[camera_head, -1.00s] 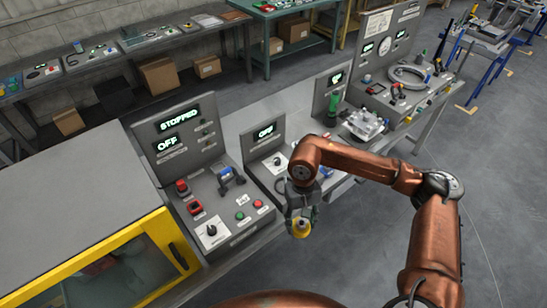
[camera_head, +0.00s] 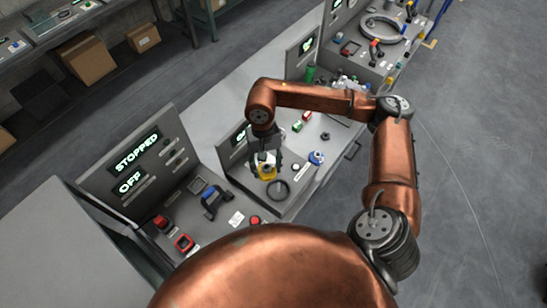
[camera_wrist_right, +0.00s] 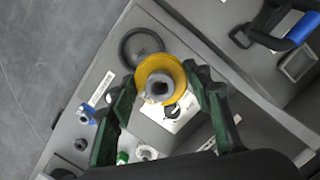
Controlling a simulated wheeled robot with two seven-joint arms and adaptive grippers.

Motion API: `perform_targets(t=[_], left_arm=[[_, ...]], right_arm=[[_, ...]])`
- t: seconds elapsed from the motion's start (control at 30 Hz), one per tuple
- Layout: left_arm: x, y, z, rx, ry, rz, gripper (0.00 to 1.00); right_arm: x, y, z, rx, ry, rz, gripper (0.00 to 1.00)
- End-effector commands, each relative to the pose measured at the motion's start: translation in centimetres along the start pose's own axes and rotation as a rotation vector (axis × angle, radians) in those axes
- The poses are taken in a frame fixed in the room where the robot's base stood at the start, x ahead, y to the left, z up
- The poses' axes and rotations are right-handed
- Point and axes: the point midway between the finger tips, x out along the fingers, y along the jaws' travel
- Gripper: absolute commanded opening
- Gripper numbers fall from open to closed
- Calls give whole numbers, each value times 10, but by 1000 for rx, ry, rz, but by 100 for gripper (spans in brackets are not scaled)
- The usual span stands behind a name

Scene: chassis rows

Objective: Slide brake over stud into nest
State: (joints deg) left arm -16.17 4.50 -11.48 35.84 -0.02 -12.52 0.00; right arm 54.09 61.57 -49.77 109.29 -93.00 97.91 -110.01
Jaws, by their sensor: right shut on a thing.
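My right gripper (camera_head: 265,163) is shut on a yellow ring-shaped part (camera_head: 267,173), which I take to be the brake. In the right wrist view the brake (camera_wrist_right: 174,68) sits between the green fingers, with a squarish hole in its middle. It is held over a grey panel. A black ring (camera_head: 277,191) on the panel, perhaps the nest, lies beside the brake; it also shows in the right wrist view (camera_wrist_right: 129,40). My left gripper is not in view.
A blue handle (camera_head: 213,200) and a red button (camera_head: 161,222) are on the neighbouring panel. A blue-rimmed knob (camera_head: 316,158) is on the bench at right. An upright display (camera_head: 137,152) reads STOPPED and OFF. Open floor lies to the right.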

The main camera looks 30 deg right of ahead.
Motion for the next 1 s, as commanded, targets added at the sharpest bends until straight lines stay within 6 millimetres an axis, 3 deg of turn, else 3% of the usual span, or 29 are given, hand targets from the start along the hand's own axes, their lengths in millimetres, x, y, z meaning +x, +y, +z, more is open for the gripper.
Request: perform_targets(t=[0.03,0.33,0.47,0.6,0.77,1.0], left_arm=[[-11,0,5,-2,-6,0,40],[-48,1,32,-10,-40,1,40],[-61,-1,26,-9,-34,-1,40],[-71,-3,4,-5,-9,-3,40],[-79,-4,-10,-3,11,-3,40],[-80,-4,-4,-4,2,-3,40]], right_arm=[[-6,4,4,100,-2,-16,4],[-13,16,14,821,-2,-124,4],[-16,22,20,1116,-1,-170,4],[-20,26,24,1383,-1,-211,4],[-22,30,28,1588,-1,-242,4],[-19,32,28,1693,-2,-257,4]])
